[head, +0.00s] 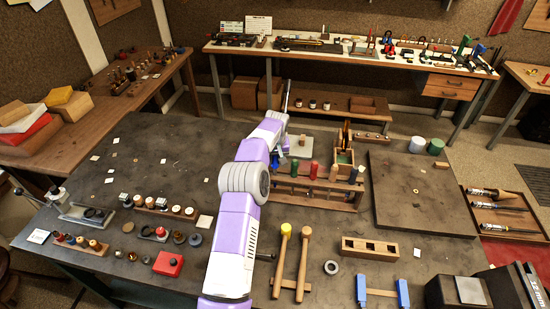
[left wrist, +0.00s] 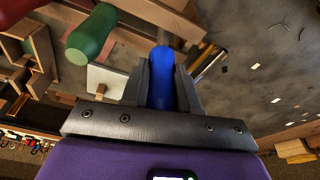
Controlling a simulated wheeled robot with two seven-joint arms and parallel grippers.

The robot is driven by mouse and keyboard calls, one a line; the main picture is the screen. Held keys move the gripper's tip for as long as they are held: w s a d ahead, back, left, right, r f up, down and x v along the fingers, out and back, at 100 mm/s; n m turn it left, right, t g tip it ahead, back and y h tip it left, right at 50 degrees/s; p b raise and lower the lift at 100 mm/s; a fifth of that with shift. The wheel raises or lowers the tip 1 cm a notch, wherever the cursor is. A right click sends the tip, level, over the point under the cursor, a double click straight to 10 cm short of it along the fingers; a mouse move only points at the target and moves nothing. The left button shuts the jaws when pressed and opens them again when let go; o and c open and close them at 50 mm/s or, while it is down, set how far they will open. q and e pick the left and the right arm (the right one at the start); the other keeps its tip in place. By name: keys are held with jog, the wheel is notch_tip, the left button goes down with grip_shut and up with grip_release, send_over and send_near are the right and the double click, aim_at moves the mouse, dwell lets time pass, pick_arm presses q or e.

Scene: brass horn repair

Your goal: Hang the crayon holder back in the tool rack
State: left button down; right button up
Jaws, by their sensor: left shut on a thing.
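My left gripper (head: 280,152) is at the back left of the wooden tool rack (head: 318,200), close to its left end. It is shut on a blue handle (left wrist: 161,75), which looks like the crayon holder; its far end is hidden. A bit of blue (head: 275,160) also shows at the gripper in the head view. In the left wrist view a green handle (left wrist: 91,36) and part of the rack's wood (left wrist: 165,16) are beyond the fingers. My right gripper is not in view.
A wooden box (head: 343,157) with upright pieces stands behind the rack. Two mallets (head: 293,262) and a wooden block with holes (head: 370,247) lie in front. A dark square board (head: 422,195) is to the right. The table's left middle is mostly clear.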

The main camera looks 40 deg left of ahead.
pick_arm(q)
jog(key=shift+s+d+b+x, duration=0.15)
jog(key=shift+b+x, duration=0.4)
jog(key=shift+x, duration=0.35)
jog(key=shift+s+d+b+x, duration=0.15)
jog(key=shift+b+x, duration=0.35)
jog(key=shift+x, duration=0.4)
jog(key=c, duration=0.8)
grip_release()
jog(key=v, duration=0.7)
jog(key=shift+r, duration=0.25)
jog(key=shift+s, duration=0.1)
